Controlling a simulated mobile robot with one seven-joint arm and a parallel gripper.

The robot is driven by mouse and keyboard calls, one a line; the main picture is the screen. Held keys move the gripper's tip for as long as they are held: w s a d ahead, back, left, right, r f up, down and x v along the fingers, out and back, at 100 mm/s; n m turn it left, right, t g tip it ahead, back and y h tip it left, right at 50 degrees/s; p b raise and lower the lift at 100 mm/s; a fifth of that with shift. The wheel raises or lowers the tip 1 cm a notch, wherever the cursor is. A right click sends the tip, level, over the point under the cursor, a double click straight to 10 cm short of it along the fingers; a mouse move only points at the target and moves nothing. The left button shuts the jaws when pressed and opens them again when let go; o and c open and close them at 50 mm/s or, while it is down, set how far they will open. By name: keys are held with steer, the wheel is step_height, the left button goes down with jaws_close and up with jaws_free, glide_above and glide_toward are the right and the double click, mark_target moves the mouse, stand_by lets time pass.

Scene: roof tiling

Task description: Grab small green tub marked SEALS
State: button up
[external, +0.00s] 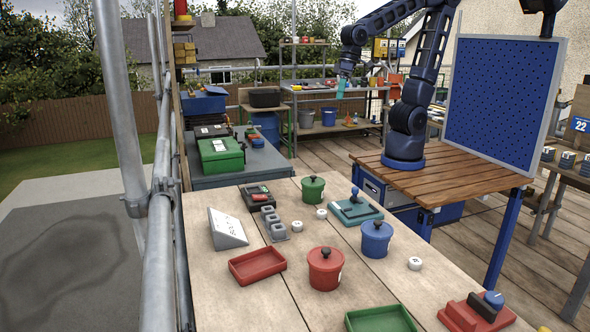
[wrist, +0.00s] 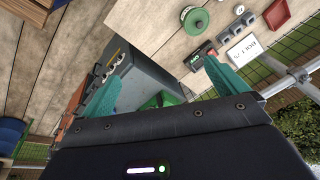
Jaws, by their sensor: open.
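A small green lidded tub (external: 313,189) with a dark knob stands upright at the far side of the light wooden table. I cannot read a SEALS mark on it. It also shows near the top of the wrist view (wrist: 195,20). My gripper (external: 341,88) hangs high behind the table in the external view, well apart from the tub. In the wrist view its two teal fingers (wrist: 163,75) are spread with nothing between them.
A red tub (external: 325,268) and a blue tub (external: 377,239) stand nearer on the table. A grey slotted block (external: 273,222), a white sloped sign (external: 227,229), a teal device (external: 355,210) and a red tray (external: 257,265) lie around. A green case (external: 220,155) sits on the grey bench behind.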

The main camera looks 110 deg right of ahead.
steer(key=w+a+f+m+g, duration=0.2)
steer(key=w+a+f+m, duration=0.4)
steer(key=w+f, duration=0.3)
steer(key=m+g, duration=0.1)
steer(key=m, duration=0.4)
glide_above(315, 176)
steer(key=shift+h, duration=0.3)
steer(key=f, duration=1.1)
steer(key=shift+s+d, duration=0.2)
steer(key=shift+w+a+f, duration=0.1)
steer(key=shift+a+f, duration=0.05)
steer(key=shift+f, duration=0.4)
step_height(315, 176, down, 5)
steer(key=shift+f, duration=0.1)
steer(key=shift+w+d+f, duration=0.1)
steer(key=shift+w+f, duration=0.05)
steer(key=shift+f, duration=1.15)
steer(key=shift+w+d+f, duration=0.1)
steer(key=shift+f, duration=1.15)
steer(key=shift+c, duration=0.5)
steer(key=c, duration=0.9)
steer(key=shift+o, duration=0.2)
